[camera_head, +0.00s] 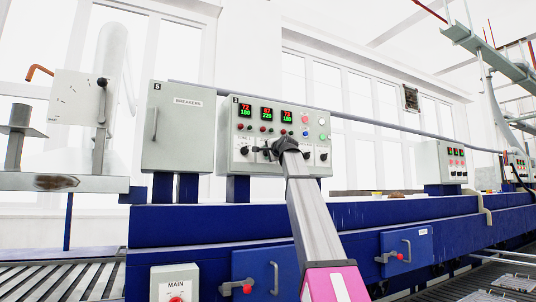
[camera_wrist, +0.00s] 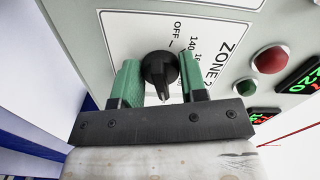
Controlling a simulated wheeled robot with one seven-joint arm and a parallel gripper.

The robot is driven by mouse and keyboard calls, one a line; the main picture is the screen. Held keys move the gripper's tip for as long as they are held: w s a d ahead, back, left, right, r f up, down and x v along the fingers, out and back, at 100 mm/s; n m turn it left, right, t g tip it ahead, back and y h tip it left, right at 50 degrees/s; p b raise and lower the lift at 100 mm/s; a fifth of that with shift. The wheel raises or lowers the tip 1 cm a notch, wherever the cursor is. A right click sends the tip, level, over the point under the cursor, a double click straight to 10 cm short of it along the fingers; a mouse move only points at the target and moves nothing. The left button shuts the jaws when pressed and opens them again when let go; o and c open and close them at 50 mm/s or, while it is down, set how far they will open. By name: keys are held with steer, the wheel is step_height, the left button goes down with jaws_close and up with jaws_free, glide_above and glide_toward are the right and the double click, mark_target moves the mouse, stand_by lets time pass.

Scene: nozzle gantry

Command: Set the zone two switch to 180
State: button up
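The zone two switch (camera_wrist: 160,70) is a round black knob on a white plate marked "ZONE 2", "OFF" and "140" in the wrist view; the further numbers are partly hidden. Its raised grip runs roughly up and down in that picture; I cannot tell which mark it points at. My gripper (camera_wrist: 163,88) has its two green fingers apart, one on each side of the knob, with the raised grip between them and not visibly pinched. In the head view my gripper (camera_head: 270,151) is at the lower middle of the grey control panel (camera_head: 229,118) and hides that switch.
The panel carries red-and-green displays (camera_head: 266,113); the middle one reads 87 over 220. Other knobs sit left and right of my gripper. A red button (camera_wrist: 269,60) and a green one (camera_wrist: 247,87) are close to the right finger. A grey "BREAKERS" box (camera_head: 185,135) stands left.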

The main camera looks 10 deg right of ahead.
steer(key=shift+n, duration=0.3)
steer(key=n, duration=0.5)
steer(key=shift+f, duration=0.15)
steer(key=n, duration=0.6)
steer(key=shift+d, duration=0.15)
steer(key=shift+f, duration=0.1)
stand_by(0.4)
steer(key=o, duration=0.9)
steer(key=v, duration=1)
steer(key=shift+s+d, duration=0.1)
steer(key=shift+s, duration=0.25)
